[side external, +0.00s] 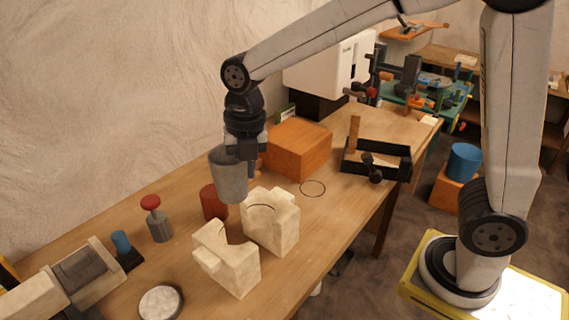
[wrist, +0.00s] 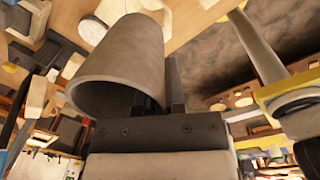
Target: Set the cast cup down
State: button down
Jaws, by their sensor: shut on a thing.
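The grey cast cup (side external: 229,180) hangs from my gripper (side external: 247,158), which is shut on it at the wall near the rim. In the side view the cup is held roughly upright, rim up, behind and above two cream mould halves (side external: 269,222). In the wrist view the cup (wrist: 125,55) shows its open mouth toward the camera, and my gripper's fingers (wrist: 173,88) are at its right side; one finger is partly hidden by the cup. A thin dark ring (side external: 313,188) is marked on the bare table, right of the mould.
A red-brown cup (side external: 212,203) stands close below the held cup. An orange wooden block (side external: 299,148) is behind the ring. A black tray (side external: 377,160) with tools lies to its right. A red-topped grey tool (side external: 158,224) and a white disc (side external: 161,302) are at left. Tabletop around the ring is clear.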

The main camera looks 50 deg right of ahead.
jog(key=s+d+r+m, duration=0.1)
jog(key=d+m, duration=0.3)
jog(key=d, duration=1.2)
jog(key=s+d+r+m, duration=0.2)
jog(key=d+m, duration=0.2)
jog(key=d, duration=1.2)
jog(key=shift+d+m, duration=0.2)
jog(key=shift+m, duration=0.1)
jog(key=shift+w+r, duration=0.1)
jog(key=w+d+f, duration=0.2)
jog(key=w+f, duration=0.2)
jog(key=w, duration=0.2)
jog(key=w+d+f, duration=0.3)
jog(key=w+f, duration=0.2)
jog(key=w, duration=0.1)
jog(key=shift+d+f+h, duration=0.15)
jog(key=shift+d+h, duration=0.1)
jog(key=shift+h, duration=0.05)
jog(key=shift+w, duration=0.1)
